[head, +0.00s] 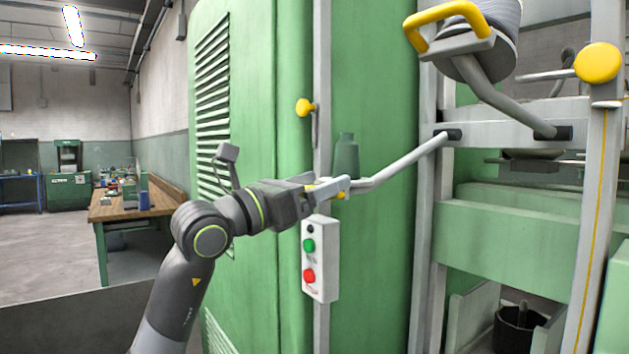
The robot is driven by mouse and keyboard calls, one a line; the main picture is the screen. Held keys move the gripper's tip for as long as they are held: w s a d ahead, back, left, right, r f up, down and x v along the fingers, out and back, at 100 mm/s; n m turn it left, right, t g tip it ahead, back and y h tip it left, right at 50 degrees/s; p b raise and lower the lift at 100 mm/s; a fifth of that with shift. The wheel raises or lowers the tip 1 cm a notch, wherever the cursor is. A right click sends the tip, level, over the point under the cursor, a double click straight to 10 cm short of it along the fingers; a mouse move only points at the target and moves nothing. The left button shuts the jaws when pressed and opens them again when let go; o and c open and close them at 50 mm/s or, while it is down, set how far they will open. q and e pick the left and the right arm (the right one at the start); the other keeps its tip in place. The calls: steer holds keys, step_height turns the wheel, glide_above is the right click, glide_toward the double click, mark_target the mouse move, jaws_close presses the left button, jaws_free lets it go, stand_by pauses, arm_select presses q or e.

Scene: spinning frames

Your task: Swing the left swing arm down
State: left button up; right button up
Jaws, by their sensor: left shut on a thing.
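The left swing arm (403,161) is a bent grey rod. It slopes down to the left from a dark pivot (447,135) on the frame's upright. My left gripper (340,188) is shut on its outer end, where a little yellow shows between the fingers; the fingers hide most of that end. A dark green bottle-shaped piece (346,157) stands just above the gripper; I cannot tell whether it is fixed to the arm. A second swing arm (500,98) at the right is raised, with a yellow handle (447,22) and a ribbed grey cylinder. My right gripper is not in view.
A control box (320,259) with green and red buttons hangs just below my left gripper. A green louvred cabinet (240,100) stands close behind my arm. Yellow knobs (303,107) (598,62) stick out on both sides. A workbench (125,210) is far left.

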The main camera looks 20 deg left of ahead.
arm_select(q)
steer(key=shift+f, duration=0.35)
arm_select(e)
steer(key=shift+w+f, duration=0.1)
arm_select(q)
steer(key=o, duration=1.1)
steer(key=shift+s+r, duration=0.1)
steer(key=shift+b+v, duration=3.3)
steer(key=shift+v, duration=5.4)
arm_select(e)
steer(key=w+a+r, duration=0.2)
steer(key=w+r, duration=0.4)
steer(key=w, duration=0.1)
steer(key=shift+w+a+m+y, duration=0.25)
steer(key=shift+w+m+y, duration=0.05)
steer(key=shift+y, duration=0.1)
